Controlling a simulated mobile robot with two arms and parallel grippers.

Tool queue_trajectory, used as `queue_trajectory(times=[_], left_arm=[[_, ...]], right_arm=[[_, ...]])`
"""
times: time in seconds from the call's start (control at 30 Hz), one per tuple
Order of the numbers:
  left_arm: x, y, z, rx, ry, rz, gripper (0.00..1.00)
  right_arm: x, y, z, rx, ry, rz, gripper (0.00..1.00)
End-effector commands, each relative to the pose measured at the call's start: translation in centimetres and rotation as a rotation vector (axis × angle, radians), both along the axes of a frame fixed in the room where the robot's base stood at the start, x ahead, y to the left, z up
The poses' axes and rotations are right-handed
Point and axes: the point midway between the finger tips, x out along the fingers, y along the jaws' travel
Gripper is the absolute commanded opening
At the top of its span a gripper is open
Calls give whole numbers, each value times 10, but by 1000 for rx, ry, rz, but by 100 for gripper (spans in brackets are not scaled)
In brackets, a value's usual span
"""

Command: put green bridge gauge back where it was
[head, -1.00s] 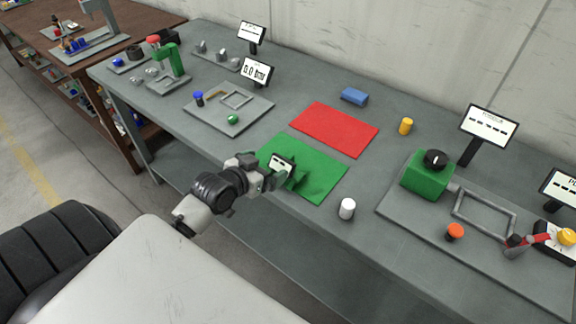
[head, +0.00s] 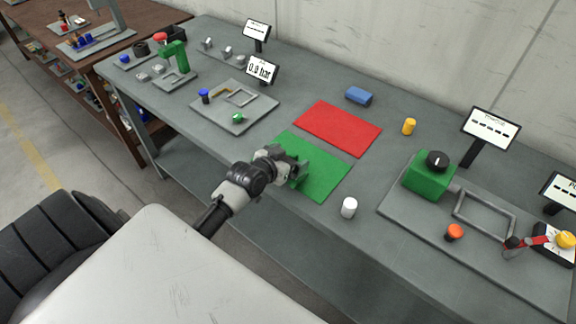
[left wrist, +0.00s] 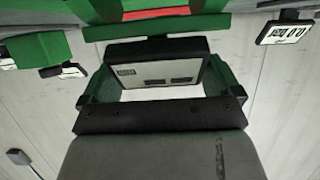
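My left gripper (head: 297,172) is over the green mat (head: 322,180) in the head view. In the left wrist view it (left wrist: 160,118) is shut on the green bridge gauge, whose grey face with a small dark display (left wrist: 165,72) shows between the two green-looking sides. That view looks upside down. In the head view the gauge is mostly hidden by the gripper and blends with the mat, so I cannot tell whether it touches the mat. My right gripper is not in view.
A red mat (head: 338,128) lies behind the green one. A white cylinder (head: 348,207) stands right of the green mat; a yellow cylinder (head: 409,126) and blue block (head: 359,96) stand farther back. A plate with a green knob box (head: 428,178) is at right.

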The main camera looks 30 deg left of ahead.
Motion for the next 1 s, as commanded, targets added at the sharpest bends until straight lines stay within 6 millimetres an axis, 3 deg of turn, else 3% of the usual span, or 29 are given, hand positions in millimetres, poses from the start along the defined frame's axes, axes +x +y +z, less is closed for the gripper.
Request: queue_trajectory(times=[0.03, 0.3, 0.37, 0.67, 0.93, 1.0], left_arm=[[0, 0, 0, 0, 0, 0, 85], [0, 0, 0, 0, 0, 1, 44], [0, 0, 1, 1, -3, 1, 38], [1, 1, 7, 1, -5, 1, 38], [0, -1, 45, 2, -10, -1, 38], [-5, -20, 52, -5, -8, -3, 38]], right_arm=[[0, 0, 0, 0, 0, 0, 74], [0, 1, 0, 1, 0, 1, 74], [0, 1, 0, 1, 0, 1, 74], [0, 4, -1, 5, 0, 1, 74], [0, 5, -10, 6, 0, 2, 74], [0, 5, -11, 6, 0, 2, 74]])
